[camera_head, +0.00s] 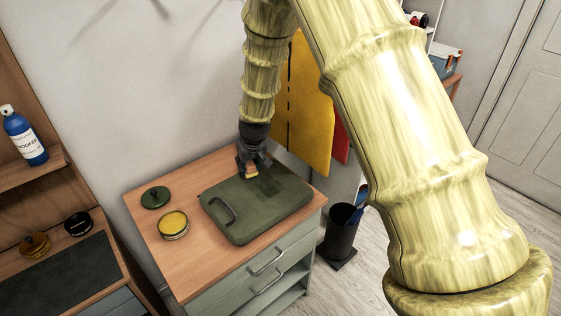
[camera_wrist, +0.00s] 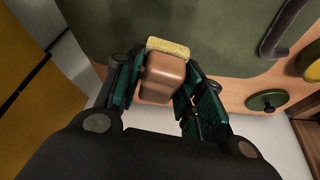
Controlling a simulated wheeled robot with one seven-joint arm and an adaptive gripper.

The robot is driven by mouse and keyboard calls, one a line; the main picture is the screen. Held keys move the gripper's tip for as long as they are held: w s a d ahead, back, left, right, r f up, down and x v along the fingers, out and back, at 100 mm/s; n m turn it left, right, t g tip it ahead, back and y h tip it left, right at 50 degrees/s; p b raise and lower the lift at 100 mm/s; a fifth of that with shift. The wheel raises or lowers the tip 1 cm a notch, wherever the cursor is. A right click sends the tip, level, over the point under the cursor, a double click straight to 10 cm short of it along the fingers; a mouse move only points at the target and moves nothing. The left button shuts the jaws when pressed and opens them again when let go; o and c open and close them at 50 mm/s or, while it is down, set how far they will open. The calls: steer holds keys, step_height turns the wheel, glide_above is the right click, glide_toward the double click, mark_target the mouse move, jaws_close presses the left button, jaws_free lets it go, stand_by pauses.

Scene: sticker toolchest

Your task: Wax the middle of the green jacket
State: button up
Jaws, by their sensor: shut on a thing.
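The green jacket (camera_head: 275,212) lies folded flat on the wooden top of a small cabinet. A dark strap or handle (camera_head: 222,210) shows at its left side. My gripper (camera_head: 250,170) is above the jacket's far edge, pointing down. In the wrist view my gripper (camera_wrist: 160,85) is shut on a brown block with a yellowish pad (camera_wrist: 168,47), which faces the green cloth. I cannot tell whether the pad touches the cloth. An open round tin of yellow wax (camera_head: 173,224) stands left of the jacket. Its green lid (camera_head: 155,197) lies behind the tin.
The cabinet top (camera_head: 190,265) is bare around the tin. A wooden shelf unit on the left holds a blue bottle (camera_head: 25,138) and two small tins. Yellow and red cloths (camera_head: 310,105) hang behind the cabinet. A black bin (camera_head: 340,235) stands on the right.

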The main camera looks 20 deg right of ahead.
mark_target(249, 162)
steer(key=shift+w+r+p, duration=0.25)
steer(key=shift+r+p, duration=0.25)
steer(key=shift+r, duration=0.3)
steer(key=shift+s+r+p, duration=0.1)
steer(key=shift+r+p, duration=0.75)
steer(key=shift+r, duration=0.45)
